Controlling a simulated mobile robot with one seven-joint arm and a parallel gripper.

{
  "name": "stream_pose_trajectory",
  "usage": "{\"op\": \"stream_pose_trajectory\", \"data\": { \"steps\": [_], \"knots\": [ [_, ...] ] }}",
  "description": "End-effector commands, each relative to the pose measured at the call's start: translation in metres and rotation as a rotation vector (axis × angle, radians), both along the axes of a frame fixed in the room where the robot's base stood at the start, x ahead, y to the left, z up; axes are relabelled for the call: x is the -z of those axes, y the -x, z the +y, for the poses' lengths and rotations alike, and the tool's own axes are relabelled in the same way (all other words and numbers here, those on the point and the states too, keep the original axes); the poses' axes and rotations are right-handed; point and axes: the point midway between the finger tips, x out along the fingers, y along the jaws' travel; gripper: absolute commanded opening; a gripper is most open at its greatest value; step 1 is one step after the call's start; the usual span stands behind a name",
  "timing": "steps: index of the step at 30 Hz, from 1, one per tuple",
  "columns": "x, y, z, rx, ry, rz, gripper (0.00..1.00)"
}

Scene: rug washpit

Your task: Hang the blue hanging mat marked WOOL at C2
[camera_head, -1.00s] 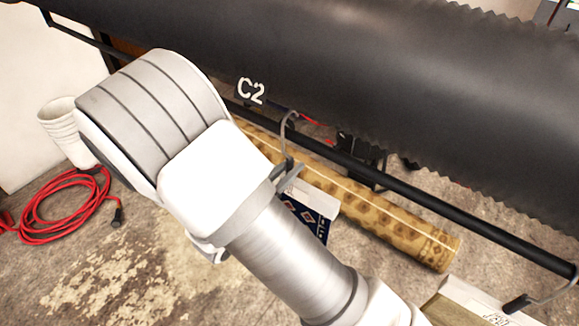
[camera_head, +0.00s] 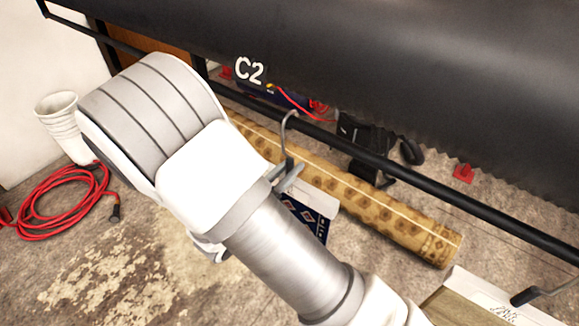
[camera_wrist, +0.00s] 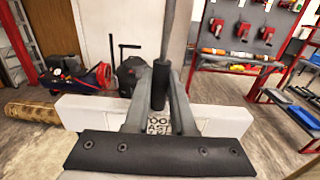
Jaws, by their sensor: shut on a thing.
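The blue mat (camera_head: 308,218) has a dark blue patterned face and a white header strip; in the head view my arm hides most of it. In the wrist view its white header (camera_wrist: 225,121) runs across, with a partly hidden printed label (camera_wrist: 160,122). A grey hook (camera_head: 290,122) rises from it. My gripper (camera_head: 287,177) is shut on the mat's hanger below the hook; the wrist view shows the fingers (camera_wrist: 160,88) around its stem.
A black ribbed sheet (camera_head: 430,70) spans above the rail. A rolled tan rug (camera_head: 370,215) lies on the floor behind. A white bucket (camera_head: 60,120) and a coiled red cable (camera_head: 65,205) are at left. Another white-headed mat (camera_head: 495,300) is at lower right.

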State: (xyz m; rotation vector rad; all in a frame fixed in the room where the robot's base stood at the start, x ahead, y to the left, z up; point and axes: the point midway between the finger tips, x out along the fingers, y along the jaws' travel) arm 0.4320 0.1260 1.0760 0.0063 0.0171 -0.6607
Motion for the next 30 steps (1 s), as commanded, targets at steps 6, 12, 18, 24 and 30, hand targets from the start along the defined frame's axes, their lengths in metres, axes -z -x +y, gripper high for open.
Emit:
{"op": "stream_pose_trajectory", "data": {
  "steps": [6, 12, 18, 24, 30],
  "knots": [
    [-0.001, 0.000, 0.000, 0.000, 0.000, -0.002, 0.37],
    [-0.001, 0.000, 0.000, 0.000, 0.001, -0.001, 0.58],
    [0.000, 0.000, 0.000, -0.001, 0.000, 0.002, 0.58],
    [0.000, 0.014, 0.012, -0.004, -0.001, 0.001, 0.58],
    [0.000, 0.050, 0.040, -0.006, -0.001, 0.000, 0.58]
  ]
}}
